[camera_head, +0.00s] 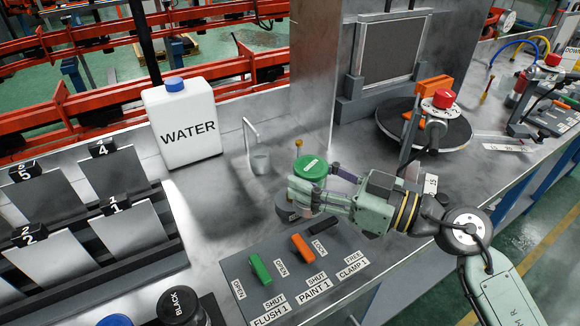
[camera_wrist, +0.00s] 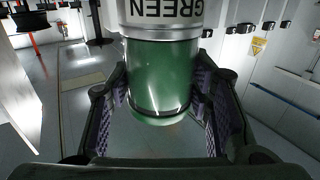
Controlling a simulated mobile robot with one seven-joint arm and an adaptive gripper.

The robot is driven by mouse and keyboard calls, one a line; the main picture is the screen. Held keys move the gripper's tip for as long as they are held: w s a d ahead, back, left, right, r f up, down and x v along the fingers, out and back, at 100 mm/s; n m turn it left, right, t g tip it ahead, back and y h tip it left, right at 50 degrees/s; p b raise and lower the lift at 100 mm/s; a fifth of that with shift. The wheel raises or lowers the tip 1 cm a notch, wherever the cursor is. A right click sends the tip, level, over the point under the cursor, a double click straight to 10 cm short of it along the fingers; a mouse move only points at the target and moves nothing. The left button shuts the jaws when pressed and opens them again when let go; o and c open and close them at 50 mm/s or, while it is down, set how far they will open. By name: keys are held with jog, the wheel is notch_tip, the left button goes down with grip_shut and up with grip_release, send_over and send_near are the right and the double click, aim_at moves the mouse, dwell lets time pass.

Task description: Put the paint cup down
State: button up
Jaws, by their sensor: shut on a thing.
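The paint cup (camera_head: 311,168) has a green top in the head view, and the gripper hides most of its lower part. In the wrist view the cup (camera_wrist: 160,75) shows a green body and a pale band reading GREEN, upside down in the picture. My gripper (camera_head: 318,186) is shut on the cup, with one finger on each side. In the wrist view the gripper (camera_wrist: 160,110) has purple pads flanking the green body. A dark grey rounded piece (camera_head: 285,207) shows just below and left of the cup. I cannot tell whether the cup touches anything beneath it.
A control panel (camera_head: 330,278) with green, orange and black levers lies in front of the cup. A white WATER jug (camera_head: 183,122) and a thin spout over a small grey cup (camera_head: 260,162) stand left. A round turntable (camera_head: 455,137) is at right. Numbered plates stand far left.

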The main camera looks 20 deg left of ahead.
jog(key=shift+w+a+f+p, duration=0.3)
jog(key=shift+w+a+f, duration=0.4)
jog(key=shift+w+a, duration=0.35)
jog(key=shift+w+a+f+p, duration=0.25)
jog(key=shift+w+a+f, duration=0.5)
jog(key=shift+w, duration=0.45)
jog(key=shift+w+a+f+p, duration=0.3)
jog(key=shift+w+a+f, duration=0.5)
jog(key=shift+w, duration=0.35)
jog(key=shift+f, duration=0.25)
jog(key=o, duration=1.4)
jog(key=shift+r, duration=0.1)
